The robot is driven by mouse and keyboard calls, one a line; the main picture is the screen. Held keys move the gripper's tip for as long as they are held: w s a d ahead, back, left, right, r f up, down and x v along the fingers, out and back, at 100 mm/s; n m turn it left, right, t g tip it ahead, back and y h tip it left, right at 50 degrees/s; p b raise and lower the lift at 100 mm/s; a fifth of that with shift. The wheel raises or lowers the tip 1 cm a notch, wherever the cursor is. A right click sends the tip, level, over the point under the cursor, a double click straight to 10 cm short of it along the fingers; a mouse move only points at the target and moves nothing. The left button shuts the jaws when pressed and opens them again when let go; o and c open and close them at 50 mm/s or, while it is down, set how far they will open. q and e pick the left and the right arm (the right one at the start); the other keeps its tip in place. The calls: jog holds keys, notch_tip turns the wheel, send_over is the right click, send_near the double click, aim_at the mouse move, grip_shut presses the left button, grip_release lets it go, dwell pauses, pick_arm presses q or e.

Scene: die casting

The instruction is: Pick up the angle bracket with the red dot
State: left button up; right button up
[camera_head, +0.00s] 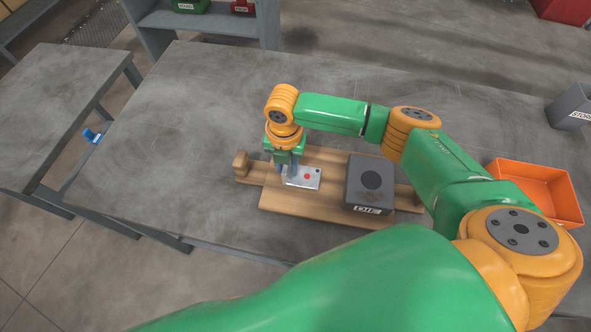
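The angle bracket with the red dot (311,181) is a small light metal plate lying on a wooden board (290,205) in the middle of the table. My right gripper (287,172) points down at the bracket's left end, its fingertips close to the plate. Whether the fingers touch or grip it is too small to tell. The gripper body hides part of the bracket's upper left. My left gripper is out of view.
A dark labelled block (370,185) sits on the board right of the bracket. An orange tray (536,190) and a grey labelled bin (573,108) stand at the table's right. The table (190,150) is clear to the left.

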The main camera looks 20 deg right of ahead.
grip_shut()
dwell(1.2)
